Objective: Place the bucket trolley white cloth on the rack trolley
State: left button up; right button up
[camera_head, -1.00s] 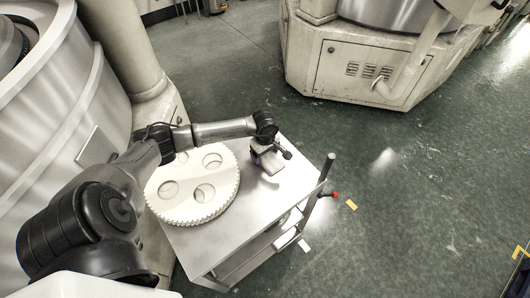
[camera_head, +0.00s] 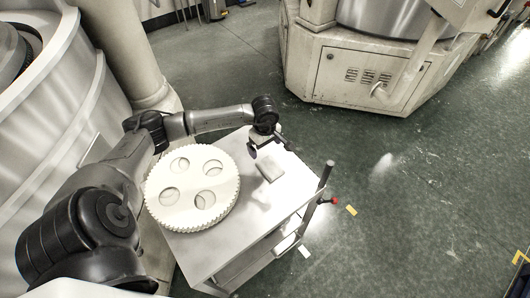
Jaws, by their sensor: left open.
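A small pale block-like thing, likely the folded white cloth (camera_head: 270,168), lies on the bright metal top of a trolley (camera_head: 215,252), near its far right part. My left gripper (camera_head: 266,148) is open and empty just beyond the cloth, close to it. Whether a fingertip still touches the cloth is hard to tell. My right gripper is out of view. No bucket trolley shows.
A round white toothed disc (camera_head: 192,188) with large holes lies on the trolley top, left of the cloth. A post and a red knob (camera_head: 334,200) stand at the trolley's right corner. A large machine (camera_head: 360,70) stands behind.

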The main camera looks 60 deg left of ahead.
pick_arm(q)
jog(key=w+d+r+n+t+h, duration=0.15)
jog(key=d+h, duration=0.25)
jog(key=d, duration=0.6)
jog(key=d+r+n+t+h, duration=0.1)
jog(key=d+t+h, duration=0.1)
jog(key=d+h, duration=0.5)
jog(key=d+r+n+t+h, duration=0.1)
jog(key=d+r+n+t, duration=0.95)
jog(key=n, duration=0.55)
jog(key=s+a+f+n+g+y, duration=0.1)
jog(key=s+f+n+y, duration=0.3)
jog(key=n, duration=0.5)
jog(key=s+a+f+n+g+y, duration=0.2)
jog(key=s+f+n+y, duration=0.3)
jog(key=n, duration=0.5)
jog(key=s+a+f+n+g+y, duration=0.2)
jog(key=s+f+n+y, duration=0.3)
jog(key=n, duration=0.5)
jog(key=shift+s+f, duration=0.15)
jog(key=shift+f, duration=0.25)
jog(key=s+d+f+n+g+h, duration=0.2)
jog(key=s+g, duration=0.3)
jog(key=s, duration=0.4)
jog(key=shift+d+f+n, duration=0.3)
jog(key=shift+d+n, duration=0.35)
jog(key=shift+d, duration=0.2)
